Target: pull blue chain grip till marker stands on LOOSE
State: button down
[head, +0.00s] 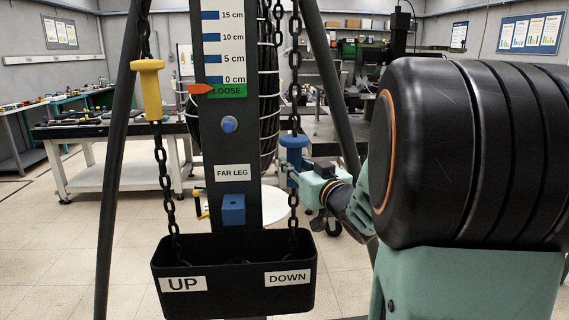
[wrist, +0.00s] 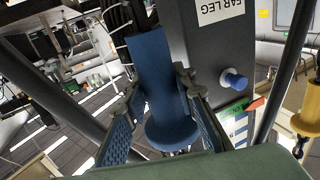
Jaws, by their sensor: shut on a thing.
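The blue chain grip (head: 293,150) hangs on the right chain, above the DOWN label. My gripper (head: 289,174) is shut on it from the right, around its narrower part below the wide top. In the wrist view the blue chain grip (wrist: 160,90) sits between the two finger pads of my gripper (wrist: 155,115). The orange marker (head: 201,89) points at the green LOOSE band (head: 228,91), just under the 0 cm line of the scale (head: 223,45). The marker also shows in the wrist view (wrist: 256,104), beside the green band.
A yellow chain grip (head: 150,88) hangs on the left chain. A black bin (head: 232,284) with UP and DOWN labels is below both chains. A blue knob (head: 229,124) and a blue block (head: 232,209) are on the dark post. Tripod legs (head: 123,140) stand around it.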

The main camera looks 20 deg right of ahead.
jog(key=shift+f, duration=0.15)
jog(key=c, duration=1.5)
grip_release()
jog(key=shift+c, duration=0.2)
jog(key=s, duration=0.7)
jog(key=shift+s+d, duration=0.1)
jog(key=shift+s, duration=0.15)
